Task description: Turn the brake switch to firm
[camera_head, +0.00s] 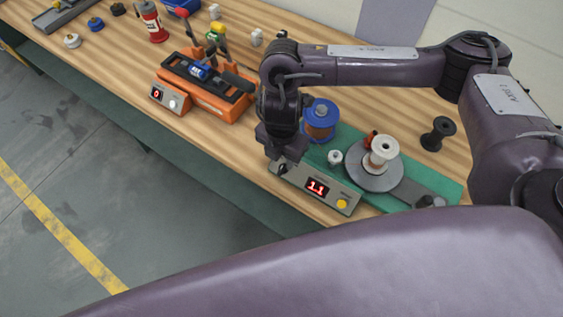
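A grey control box (328,195) lies along the front edge of the green base. It has a red lit display (317,187) reading 1.1 and a yellow button (341,204) at its right end. A small dark knob (282,169) at its left end, likely the brake switch, is partly hidden by my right gripper (281,158). That gripper points down at the box's left end. Its fingers are dark and small here, so I cannot tell whether they are open or touch the knob. The switch's setting is not readable. My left gripper is out of view.
On the green base (437,174) stand a blue-rimmed copper spool (320,122) and a grey disc with a white spool (381,153). A black spool (438,133) stands behind.

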